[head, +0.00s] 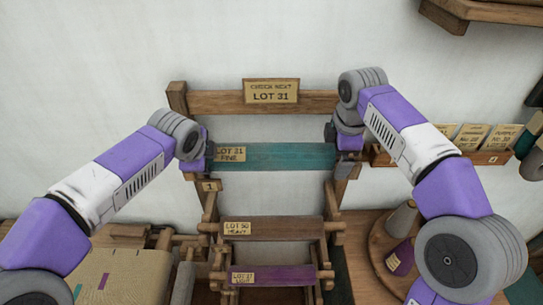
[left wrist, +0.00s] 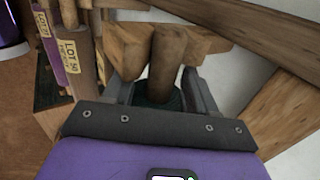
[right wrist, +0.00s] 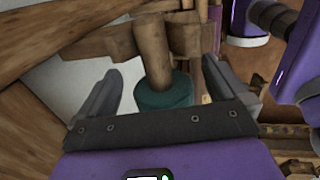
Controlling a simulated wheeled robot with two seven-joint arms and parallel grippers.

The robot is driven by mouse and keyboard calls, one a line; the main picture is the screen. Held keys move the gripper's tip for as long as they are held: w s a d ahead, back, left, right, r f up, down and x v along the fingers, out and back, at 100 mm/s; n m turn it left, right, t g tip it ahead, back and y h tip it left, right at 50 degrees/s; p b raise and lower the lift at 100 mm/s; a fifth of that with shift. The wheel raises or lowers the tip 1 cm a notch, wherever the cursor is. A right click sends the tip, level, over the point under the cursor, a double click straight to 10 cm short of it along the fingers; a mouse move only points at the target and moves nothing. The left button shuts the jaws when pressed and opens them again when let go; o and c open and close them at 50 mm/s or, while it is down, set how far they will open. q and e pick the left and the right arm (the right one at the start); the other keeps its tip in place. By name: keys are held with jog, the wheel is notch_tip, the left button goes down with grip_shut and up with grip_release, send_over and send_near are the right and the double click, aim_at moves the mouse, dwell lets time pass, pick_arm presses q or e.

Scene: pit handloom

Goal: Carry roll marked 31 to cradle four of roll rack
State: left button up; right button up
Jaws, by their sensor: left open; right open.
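The teal roll (head: 275,156) with a tag reading LOT 31 lies level across the top of the wooden rack (head: 208,205), under a sign (head: 271,92) reading "CHECK NEXT LOT 31". My left gripper (head: 208,158) is open at the roll's left end. In the left wrist view the roll's dark teal end (left wrist: 158,98) shows between the fingers, behind a wooden peg. My right gripper (head: 347,156) is open at the right end. In the right wrist view the teal end (right wrist: 165,92) sits between the spread fingers, nearer the right one. I cannot make out which cradle is four.
Below are a brown roll (head: 272,231) tagged LOT 50 and a purple roll (head: 285,276). A shelf of cards (head: 480,158) is at right, above a round wooden tray (head: 376,250) with cones. A cloth-covered beam (head: 122,275) is at lower left.

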pick_arm(q)
jog(key=c, duration=1)
pick_arm(e)
jog(key=c, duration=1)
pick_arm(q)
grip_shut()
pick_arm(e)
jog(key=c, duration=0.6)
jog(key=shift+r, duration=0.1)
pick_arm(q)
jog(key=shift+r, duration=0.2)
pick_arm(e)
jog(key=shift+w+r, duration=0.1)
